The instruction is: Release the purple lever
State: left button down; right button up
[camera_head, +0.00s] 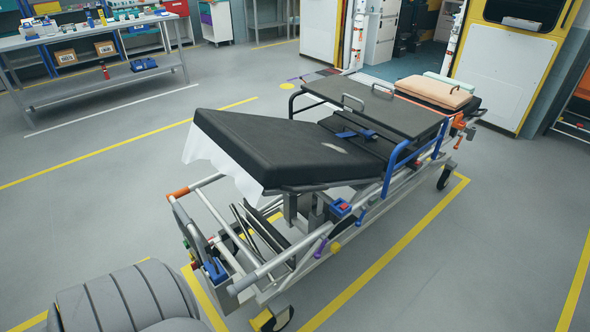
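The purple lever (320,248) is a small piece low on the near right side of the stretcher frame (263,268). Neither my left nor my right gripper is in view.
Blue side rails (398,160) and a dark board (375,99) are on the stretcher. A metal workbench (95,60) stands at the back left. The ambulance opening (415,50) is behind. Floor left and right of the stretcher is clear.

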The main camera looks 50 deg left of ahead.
aim_at(317, 254)
jog(key=i, duration=2.9)
jog(key=u, duration=3.6)
